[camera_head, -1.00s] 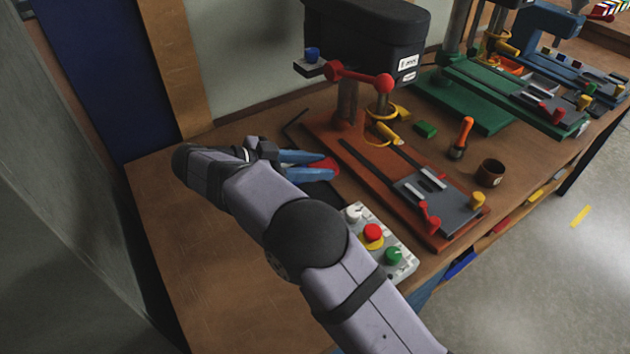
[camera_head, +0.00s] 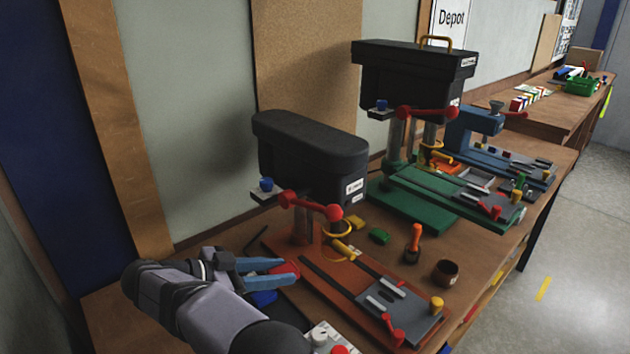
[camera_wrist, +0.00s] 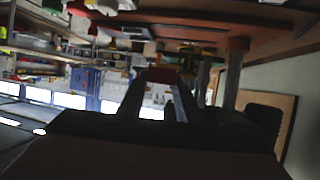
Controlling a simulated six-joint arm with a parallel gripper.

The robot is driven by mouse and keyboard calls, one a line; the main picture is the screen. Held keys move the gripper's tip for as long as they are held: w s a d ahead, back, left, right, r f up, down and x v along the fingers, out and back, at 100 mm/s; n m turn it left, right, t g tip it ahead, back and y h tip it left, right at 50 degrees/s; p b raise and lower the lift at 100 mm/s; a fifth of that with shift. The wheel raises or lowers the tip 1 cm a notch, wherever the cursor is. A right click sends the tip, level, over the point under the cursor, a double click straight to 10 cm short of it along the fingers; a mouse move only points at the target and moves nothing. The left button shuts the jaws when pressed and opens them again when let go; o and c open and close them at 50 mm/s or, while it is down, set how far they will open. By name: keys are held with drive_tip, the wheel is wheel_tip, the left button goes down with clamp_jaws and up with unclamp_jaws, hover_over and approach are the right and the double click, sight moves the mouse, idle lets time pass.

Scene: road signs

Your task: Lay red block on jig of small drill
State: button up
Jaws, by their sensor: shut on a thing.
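My gripper (camera_head: 278,272) is at the left of the bench, with its blue fingers shut on the red block (camera_head: 288,268). The block also shows between the dark fingers in the wrist view (camera_wrist: 160,75). The nearest drill (camera_head: 310,155) has a black head and an orange-red base. Its grey jig plate (camera_head: 412,318), with a red clamp and a yellow knob, lies at the front right of that base, apart from the block. A larger black-headed drill (camera_head: 415,85) on a green base and a blue drill (camera_head: 474,128) stand behind. Their labels are too small to read.
A green block (camera_head: 379,235), a yellow block (camera_head: 357,222), an orange-handled tool (camera_head: 413,243) and a brown cup (camera_head: 446,272) stand right of the nearest drill's column. The control box (camera_head: 322,335) is partly cut off.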

wheel_tip(320, 180, down, 2)
drive_tip(key=b, duration=0.2)
drive_tip(key=shift+a+b, duration=0.1)
drive_tip(key=shift+b, duration=0.2)
drive_tip(key=b, duration=0.2)
drive_tip(key=f+b, duration=0.1)
drive_tip(key=b, duration=0.1)
drive_tip(key=shift+s+f, duration=0.25)
drive_tip(key=shift+w+d+f+n+t+y+b, duration=0.1)
drive_tip(key=shift+f+n+t+y+b, duration=0.4)
drive_tip(key=shift+f, duration=1.45)
drive_tip(key=shift+d+f+n+t+y+b, duration=0.2)
drive_tip(key=shift+f+b, duration=0.55)
drive_tip(key=shift+f, duration=1.15)
drive_tip(key=shift+w+a+f+n+t+y+b, duration=0.1)
drive_tip(key=shift+f+n+t+b, duration=0.4)
drive_tip(key=shift+f, duration=1.45)
drive_tip(key=shift+f+b, duration=0.2)
drive_tip(key=shift+b, duration=0.2)
drive_tip(key=o, duration=1.2)
